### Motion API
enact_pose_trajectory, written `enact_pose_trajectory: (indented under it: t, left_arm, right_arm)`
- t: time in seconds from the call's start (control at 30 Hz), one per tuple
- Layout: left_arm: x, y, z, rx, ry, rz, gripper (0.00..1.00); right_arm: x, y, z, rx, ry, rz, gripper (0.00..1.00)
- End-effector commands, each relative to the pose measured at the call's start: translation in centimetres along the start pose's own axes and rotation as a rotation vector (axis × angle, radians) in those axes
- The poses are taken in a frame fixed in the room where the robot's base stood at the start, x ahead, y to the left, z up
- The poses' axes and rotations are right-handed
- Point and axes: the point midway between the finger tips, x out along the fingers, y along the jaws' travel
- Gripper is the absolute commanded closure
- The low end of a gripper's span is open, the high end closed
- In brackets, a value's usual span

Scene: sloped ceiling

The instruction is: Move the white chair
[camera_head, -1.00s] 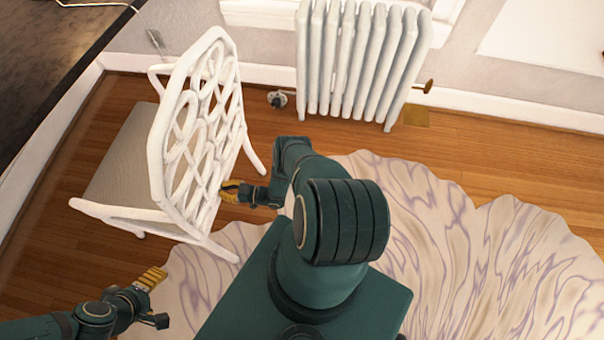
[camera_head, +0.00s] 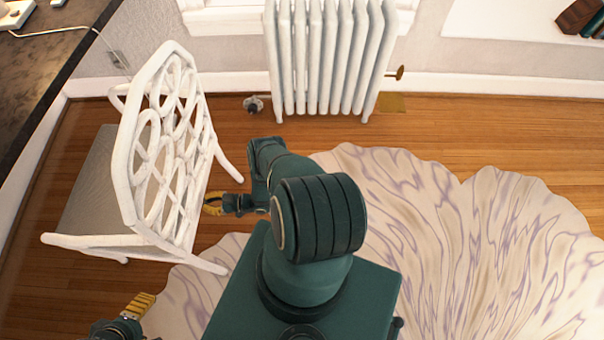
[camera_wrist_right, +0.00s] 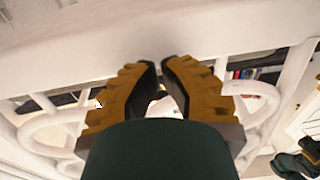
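The white chair (camera_head: 128,170) stands at the left of the head view, with a looped openwork back and a grey seat (camera_head: 88,190). My right gripper (camera_head: 208,203) is beside the right edge of the chair back, its yellow fingers a little apart. In the right wrist view, the right gripper (camera_wrist_right: 160,68) has a narrow gap between its fingertips, with nothing clearly held. White chair bars and loops (camera_wrist_right: 262,95) fill the view ahead; contact is unclear.
A white radiator (camera_head: 325,60) stands by the wall behind. A dark counter (camera_head: 45,55) with a cable runs along the left. A pale, purple-veined rug (camera_head: 460,240) covers the floor at right; bare wood floor (camera_head: 225,130) shows between chair and radiator.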

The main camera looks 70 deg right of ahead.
Motion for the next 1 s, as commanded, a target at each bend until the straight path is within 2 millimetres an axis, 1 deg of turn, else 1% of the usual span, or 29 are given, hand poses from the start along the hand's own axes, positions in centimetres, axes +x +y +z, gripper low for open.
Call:
enact_pose_trajectory:
  t: [0.03,0.3,0.53,0.7,1.0]
  left_arm:
    - [-0.1,0.0,0.0,0.000,0.000,0.000,0.27]
    - [-0.1,0.0,0.0,0.000,0.001,0.000,0.27]
    - [0.0,0.0,0.0,0.000,0.001,0.000,0.27]
    - [0.0,0.0,0.0,0.000,0.001,0.000,0.27]
    - [0.0,0.0,0.0,0.000,0.000,0.000,0.27]
  right_arm:
    - [-0.8,0.0,0.0,0.001,-0.003,0.000,1.00]
    - [-4.6,-0.1,0.1,0.002,-0.004,0.001,1.00]
    - [-7.4,0.0,0.1,0.001,-0.004,0.000,1.00]
    - [-8.1,-0.1,0.1,0.001,-0.003,-0.001,1.00]
    - [-8.0,-0.1,0.1,0.002,-0.005,0.000,1.00]
